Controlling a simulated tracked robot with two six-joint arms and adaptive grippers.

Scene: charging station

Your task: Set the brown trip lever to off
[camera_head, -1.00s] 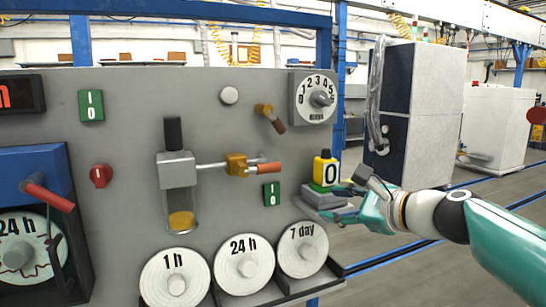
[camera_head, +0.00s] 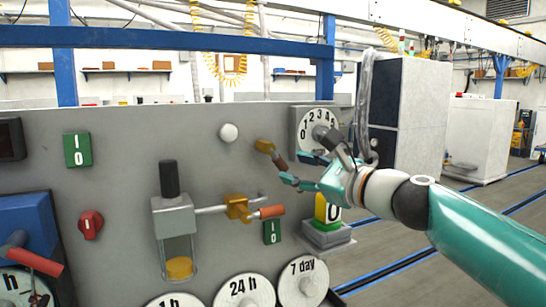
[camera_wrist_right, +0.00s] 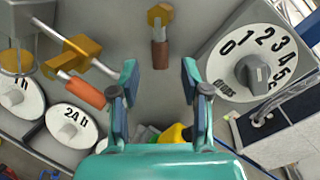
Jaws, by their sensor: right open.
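The brown trip lever (camera_head: 280,162) sticks out from an amber pivot high on the grey panel, left of the numbered dial. In the head view its handle slants down to the right. In the right wrist view the brown lever (camera_wrist_right: 160,52) hangs straight down from its amber pivot, in line with the gap between my fingers. My right gripper (camera_head: 293,168) is open and empty at the lever's lower end. In the right wrist view its fingertips (camera_wrist_right: 160,72) stand to either side of the line of the handle, apart from it. My left gripper is out of view.
The numbered dial (camera_head: 318,125) sits right beside my right gripper. An orange-handled valve lever (camera_head: 270,212) and a green switch (camera_head: 272,232) are below. A yellow and black block (camera_head: 321,210) stands at the panel's right edge. Round 24 h (camera_head: 243,290) and 7 day (camera_head: 302,282) dials lie lower.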

